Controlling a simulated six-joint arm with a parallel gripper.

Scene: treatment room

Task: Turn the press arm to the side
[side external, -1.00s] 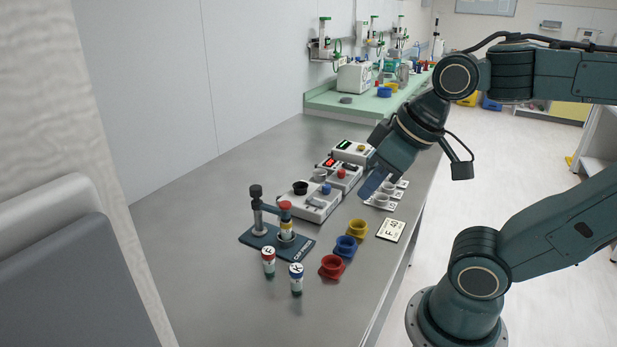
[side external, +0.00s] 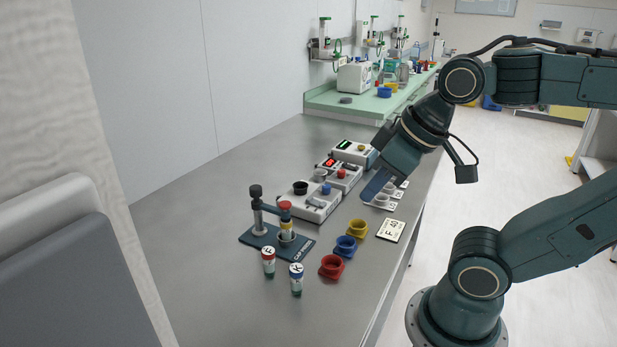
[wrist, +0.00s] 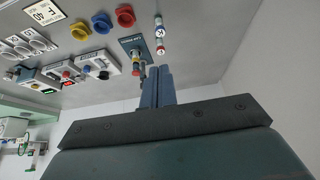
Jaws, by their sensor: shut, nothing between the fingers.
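The cap press has a dark blue base (side external: 262,243) on the grey table. Its press arm (side external: 270,209) reaches from a post with a black knob (side external: 255,190) to a red-topped plunger (side external: 285,206). The plunger stands over a vial with a yellow band (side external: 286,226) seated on the base. My gripper (side external: 368,194) is shut and empty, above the table to the right of the press and apart from it. In the wrist view my gripper (wrist: 158,72) points toward the press base (wrist: 130,42), and its fingers partly hide the press.
Two vials, red-capped (side external: 268,262) and blue-capped (side external: 296,279), stand before the press. Red (side external: 332,267), blue (side external: 346,246) and yellow (side external: 357,229) cups stand to its right. A white device (side external: 318,207) sits behind it. Bare table lies left of the press.

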